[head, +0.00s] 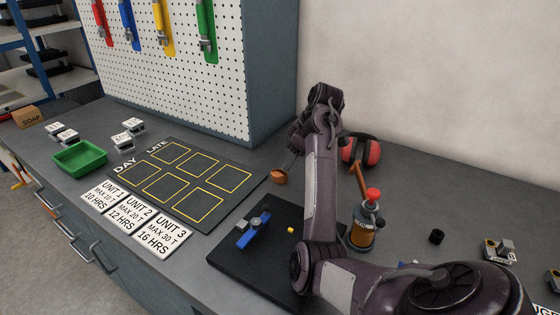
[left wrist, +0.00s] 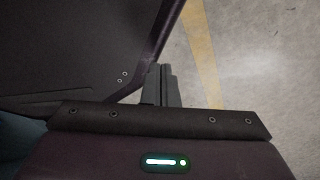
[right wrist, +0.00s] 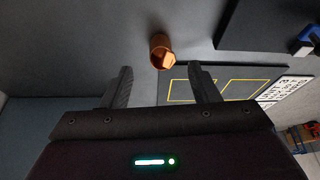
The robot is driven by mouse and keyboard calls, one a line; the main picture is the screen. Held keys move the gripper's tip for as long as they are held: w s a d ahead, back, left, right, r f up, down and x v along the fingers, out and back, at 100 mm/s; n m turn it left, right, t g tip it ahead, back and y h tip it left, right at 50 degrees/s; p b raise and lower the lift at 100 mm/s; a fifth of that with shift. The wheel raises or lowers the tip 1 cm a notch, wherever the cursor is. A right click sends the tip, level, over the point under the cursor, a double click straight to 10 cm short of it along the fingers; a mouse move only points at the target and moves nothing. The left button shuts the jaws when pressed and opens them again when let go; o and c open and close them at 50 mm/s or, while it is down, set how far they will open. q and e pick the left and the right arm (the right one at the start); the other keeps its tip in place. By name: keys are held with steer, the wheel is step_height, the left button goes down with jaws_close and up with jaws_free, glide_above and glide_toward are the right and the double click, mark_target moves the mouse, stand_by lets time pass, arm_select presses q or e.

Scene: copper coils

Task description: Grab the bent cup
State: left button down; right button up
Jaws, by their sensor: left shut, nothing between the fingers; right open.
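The bent cup is a small copper-coloured cup (head: 279,178) on the grey worktop, beside the right end of the dark mat. In the right wrist view the cup (right wrist: 159,46) lies just beyond and between the fingertips, its opening facing the gripper. My right gripper (head: 290,163) reaches down close to the cup; its two fingers (right wrist: 160,68) are apart with nothing held, and part of it is hidden behind my arm in the head view. My left gripper (left wrist: 160,68) is shut and empty, away from the worktop over the floor; it is not in the head view.
The marked mat (head: 232,205) lies left of the cup. A black board (head: 230,262) with a blue tool (head: 248,235) is in front. Red earmuffs (head: 372,152) and a red-topped copper device (head: 363,228) stand to the right. The pegboard cabinet (head: 270,90) rises behind.

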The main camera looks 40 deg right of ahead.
mark_target(283, 172)
steer(key=shift+w+d+f, duration=0.1)
steer(key=shift+w, duration=0.15)
steer(key=shift+x, duration=0.9)
steer(key=shift+a+f, duration=0.25)
steer(key=x, duration=0.3)
steer(key=shift+w+a+f+p, duration=0.15)
steer(key=shift+w+f+p, duration=0.05)
steer(key=shift+f+p, duration=0.1)
steer(key=shift+w+f, duration=0.15)
steer(key=shift+f, duration=0.35)
arm_select(q)
steer(key=shift+s+a+r, duration=0.1)
steer(key=shift+s+a, duration=0.15)
steer(key=shift+s, duration=0.3)
steer(key=shift+s+a+r, duration=0.1)
steer(key=shift+s+a, duration=0.1)
steer(key=shift+s, duration=0.3)
arm_select(e)
steer(key=c, duration=1)
steer(key=shift+c, duration=0.2)
